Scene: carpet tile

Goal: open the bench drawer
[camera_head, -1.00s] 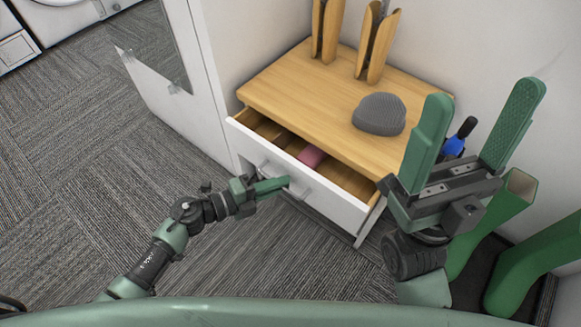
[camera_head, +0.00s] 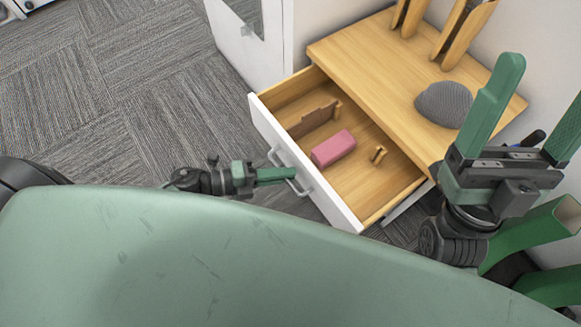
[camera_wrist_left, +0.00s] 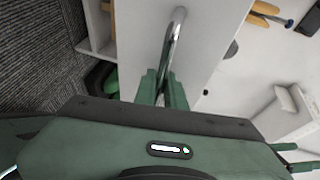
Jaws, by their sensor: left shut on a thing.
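The bench drawer (camera_head: 305,165) is pulled well out from under the wooden bench top (camera_head: 370,75), and its inside shows. Its white front carries a metal bar handle (camera_head: 289,172). My left gripper (camera_head: 290,173) is shut on this handle; in the left wrist view the green fingers (camera_wrist_left: 162,88) sit on either side of the handle bar (camera_wrist_left: 176,35). My right gripper (camera_head: 535,120) is raised at the right, fingers wide apart and empty, in front of the bench's right side.
A pink block (camera_head: 333,148) and small wooden pieces lie in the drawer. A grey knit hat (camera_head: 444,104) and wooden holders (camera_head: 464,28) are on the bench top. Green boots (camera_head: 540,235) stand at the right. Carpet (camera_head: 150,90) to the left is clear.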

